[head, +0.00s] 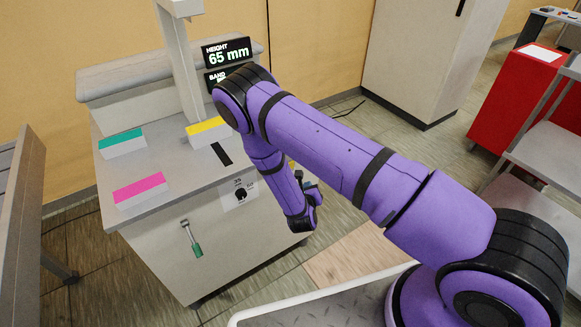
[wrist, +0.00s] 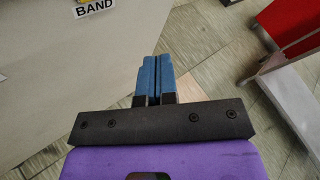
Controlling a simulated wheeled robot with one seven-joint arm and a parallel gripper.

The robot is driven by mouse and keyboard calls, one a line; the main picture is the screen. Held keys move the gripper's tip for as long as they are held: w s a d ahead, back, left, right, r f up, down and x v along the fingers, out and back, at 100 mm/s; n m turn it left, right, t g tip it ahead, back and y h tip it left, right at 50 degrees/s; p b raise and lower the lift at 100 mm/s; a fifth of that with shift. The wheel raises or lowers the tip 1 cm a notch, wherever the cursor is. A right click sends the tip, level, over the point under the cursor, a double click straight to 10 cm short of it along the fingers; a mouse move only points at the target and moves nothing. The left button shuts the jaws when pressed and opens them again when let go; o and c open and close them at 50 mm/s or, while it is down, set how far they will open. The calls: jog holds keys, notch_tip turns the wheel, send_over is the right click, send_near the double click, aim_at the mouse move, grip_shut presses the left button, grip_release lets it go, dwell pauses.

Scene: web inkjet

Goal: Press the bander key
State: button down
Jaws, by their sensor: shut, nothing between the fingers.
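A white label reading BAND (wrist: 95,7) is on the light panel at the top left of the wrist view. A sliver of yellow (wrist: 84,1) shows above it, cut off by the frame edge; I cannot tell whether it is the bander key. In the head view the hand is low, beside the cabinet's right side.
On the cabinet top are a teal block (head: 121,141), a magenta block (head: 139,188) and a yellow block (head: 207,130). A display (head: 227,53) reads HEIGHT 65 mm. A dial (head: 240,194) and a green-handled lever (head: 195,246) are on the front. A red cabinet (head: 513,100) stands right.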

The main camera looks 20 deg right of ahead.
jog(key=w+a, duration=0.2)
jog(key=w, duration=0.5)
jog(key=shift+w+a, duration=0.2)
jog(key=shift+w, duration=0.15)
dwell(1.9)
jog(key=shift+w+a, duration=0.15)
jog(key=shift+w, duration=0.1)
jog(key=shift+w+a, duration=0.1)
jog(key=shift+w, duration=0.35)
dwell(0.7)
jog(key=shift+s, duration=0.2)
jog(key=shift+s+d, duration=0.25)
jog(key=shift+s, duration=0.4)
jog(key=shift+s+d, duration=0.25)
jog(key=shift+s, duration=0.55)
jog(key=shift+s+d, duration=0.25)
jog(key=shift+s, duration=0.55)
jog(key=shift+s+d, duration=0.25)
jog(key=shift+s, duration=0.55)
